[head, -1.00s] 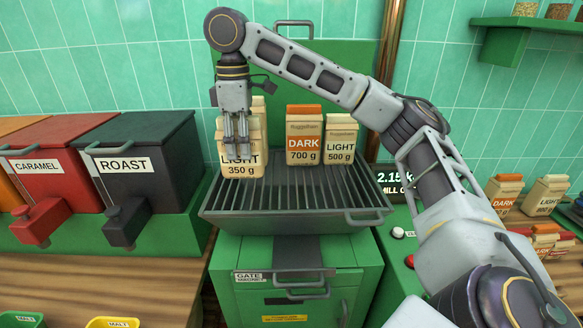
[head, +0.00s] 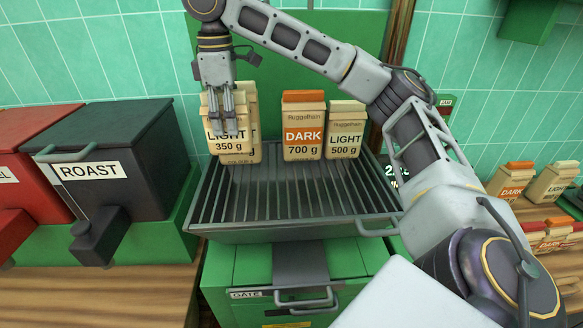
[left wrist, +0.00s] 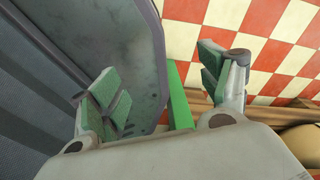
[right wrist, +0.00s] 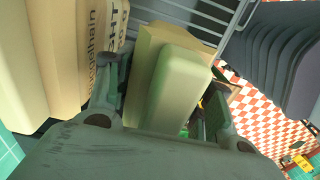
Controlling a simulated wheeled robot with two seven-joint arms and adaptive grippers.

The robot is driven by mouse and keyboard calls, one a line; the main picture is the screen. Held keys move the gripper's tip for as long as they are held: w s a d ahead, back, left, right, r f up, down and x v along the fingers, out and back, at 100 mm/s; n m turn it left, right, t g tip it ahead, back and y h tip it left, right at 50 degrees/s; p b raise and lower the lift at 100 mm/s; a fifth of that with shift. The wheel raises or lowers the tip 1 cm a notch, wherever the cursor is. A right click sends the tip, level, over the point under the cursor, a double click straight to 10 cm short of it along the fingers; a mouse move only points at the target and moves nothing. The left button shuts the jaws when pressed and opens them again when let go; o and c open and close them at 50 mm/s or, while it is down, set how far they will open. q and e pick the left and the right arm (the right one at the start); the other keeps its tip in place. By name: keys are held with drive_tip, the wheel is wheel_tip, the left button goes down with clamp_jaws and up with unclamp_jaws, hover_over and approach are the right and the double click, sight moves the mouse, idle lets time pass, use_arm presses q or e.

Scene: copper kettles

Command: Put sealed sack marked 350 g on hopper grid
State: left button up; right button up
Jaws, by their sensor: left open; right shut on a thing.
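The cream sack marked LIGHT 350 g (head: 221,146) is held upright in my right gripper (head: 228,128), at the back left of the hopper grid (head: 290,238). The fingers cover part of its label, and its underside looks slightly above the bars. The held sack (right wrist: 172,85) also shows between the fingers in the right wrist view. Another cream sack (head: 253,128) stands close behind it, mostly hidden. A DARK 700 g sack (head: 303,115) and a LIGHT 500 g sack (head: 346,120) stand at the grid's back. My left gripper (left wrist: 160,95) is open and empty, seen only in the left wrist view.
The grid's front and middle bars are bare. A dark ROAST bin (head: 110,155) and a red bin (head: 30,150) stand left of the hopper. A handle (head: 378,226) sticks out at the grid's front right.

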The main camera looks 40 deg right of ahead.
sight(231, 142)
drive_tip(key=shift+r, duration=0.1)
drive_tip(key=shift+f, duration=0.5)
wheel_tip(231, 142, down, 4)
drive_tip(key=shift+b, duration=0.7)
use_arm(q)
drive_tip(key=shift+w+a+f, duration=0.2)
drive_tip(key=shift+a+f, duration=0.15)
drive_tip(key=shift+a, duration=0.1)
drive_tip(key=shift+w+a+f, duration=0.15)
drive_tip(key=shift+a+f, duration=0.15)
drive_tip(key=shift+a, duration=0.15)
use_arm(e)
drive_tip(key=shift+f, duration=0.65)
drive_tip(key=shift+f, duration=0.1)
drive_tip(key=shift+f, duration=1.75)
